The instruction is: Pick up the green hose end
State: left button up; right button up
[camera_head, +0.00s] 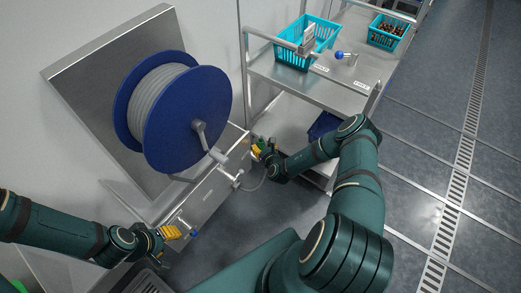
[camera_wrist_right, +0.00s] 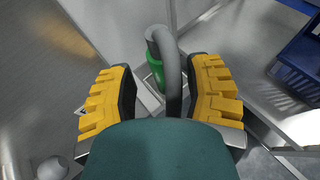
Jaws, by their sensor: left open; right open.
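The green hose end (camera_wrist_right: 156,72) shows in the right wrist view as a green collar on a grey hose (camera_wrist_right: 172,65) that bends over at the top. My right gripper (camera_wrist_right: 162,68) is open, with its yellow fingers on either side of the hose. The hose runs closer to the right finger; I cannot tell whether they touch. In the head view my right gripper (camera_head: 262,149) is beside the hose reel's stand, and the green end is hard to make out there. My left gripper (camera_head: 171,232) is open at the lower left, away from the hose end.
A blue reel (camera_head: 190,120) of grey hose with a crank stands on the left against a steel panel (camera_head: 75,75). A steel cart (camera_head: 345,85) with turquoise baskets (camera_head: 291,57) is at the back, and a dark blue crate (camera_head: 322,126) sits on its lower shelf. The floor at right is clear.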

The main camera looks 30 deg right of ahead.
aim_at(262, 145)
jog(key=shift+w+d+f, duration=0.15)
jog(key=shift+w+f, duration=0.1)
jog(key=shift+w, duration=0.25)
jog(key=b+x, duration=0.1)
jog(key=x, duration=0.1)
jog(key=f+b+x, duration=0.1)
jog(key=x, duration=0.1)
jog(key=shift+s, duration=0.1)
jog(key=shift+w+d+f, duration=0.1)
jog(key=shift+w+d, duration=0.05)
jog(key=shift+w, duration=0.3)
grip_shut()
